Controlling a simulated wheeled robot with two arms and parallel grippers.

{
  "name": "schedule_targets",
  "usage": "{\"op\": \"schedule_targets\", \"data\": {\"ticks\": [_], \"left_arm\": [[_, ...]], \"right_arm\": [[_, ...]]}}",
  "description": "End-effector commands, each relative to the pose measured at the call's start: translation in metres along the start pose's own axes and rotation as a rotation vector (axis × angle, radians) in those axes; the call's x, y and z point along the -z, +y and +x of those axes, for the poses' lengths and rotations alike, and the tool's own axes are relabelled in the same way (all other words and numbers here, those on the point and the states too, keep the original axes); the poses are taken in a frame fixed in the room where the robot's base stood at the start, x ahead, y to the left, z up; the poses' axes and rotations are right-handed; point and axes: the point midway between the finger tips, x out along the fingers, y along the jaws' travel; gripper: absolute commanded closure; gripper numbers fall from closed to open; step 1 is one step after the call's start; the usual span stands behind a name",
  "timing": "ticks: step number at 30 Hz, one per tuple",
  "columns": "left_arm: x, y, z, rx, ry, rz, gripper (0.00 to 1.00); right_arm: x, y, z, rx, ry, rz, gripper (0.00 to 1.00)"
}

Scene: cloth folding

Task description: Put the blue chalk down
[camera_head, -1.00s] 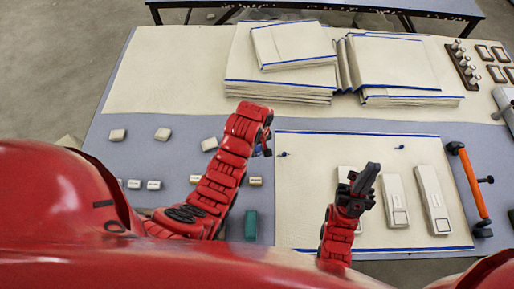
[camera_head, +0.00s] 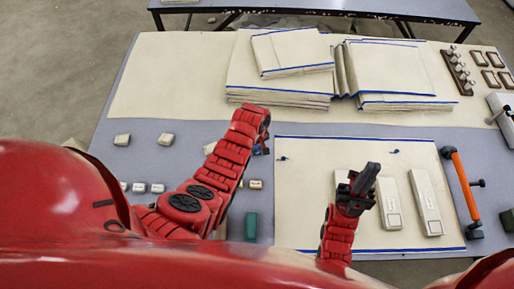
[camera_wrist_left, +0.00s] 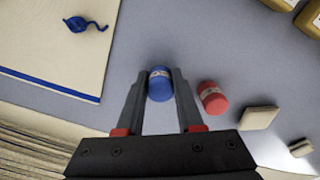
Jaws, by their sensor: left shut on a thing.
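The blue chalk (camera_wrist_left: 160,84) is a short blue cylinder with a pale label, between the fingertips of my left gripper (camera_wrist_left: 161,88) in the left wrist view. The gripper is shut on it over the grey table; I cannot tell whether the chalk touches the surface. In the head view my left gripper (camera_head: 262,148) is beside the cloth's upper left corner, and the chalk is mostly hidden there. A red chalk (camera_wrist_left: 213,98) lies just right of the blue one in the wrist view. My right gripper (camera_head: 360,185) is above the cloth; its finger gap is not clear.
A cream cloth with blue edges (camera_head: 310,215) lies right of my left gripper, with a blue string (camera_wrist_left: 84,25) on it. Folded cloth stacks (camera_head: 280,88) stand behind. Pale blocks (camera_head: 166,139) lie left on the grey table. An orange-handled tool (camera_head: 462,182) is at right.

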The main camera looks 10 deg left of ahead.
Motion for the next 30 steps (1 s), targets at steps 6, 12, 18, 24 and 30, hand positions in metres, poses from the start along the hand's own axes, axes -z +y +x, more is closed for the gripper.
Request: {"op": "schedule_targets", "data": {"ticks": [6,12,18,24,30], "left_arm": [[0.000,0.000,0.001,0.000,0.000,0.000,1.00],[0.000,0.000,0.004,0.000,0.000,0.000,0.50],[0.000,0.000,0.004,0.000,0.000,0.000,0.34],[0.000,0.000,0.001,0.000,0.000,0.000,0.34],[0.001,0.000,-0.007,-0.002,0.001,0.000,0.34]], "right_arm": [[0.000,0.000,-0.001,0.000,0.000,0.000,1.00],[-0.001,0.000,-0.003,0.000,0.000,0.000,1.00],[0.000,0.000,-0.003,0.000,0.000,0.000,1.00],[0.000,0.000,-0.001,0.000,0.000,0.000,1.00],[-0.001,0.000,-0.005,0.000,0.000,0.000,1.00]]}}
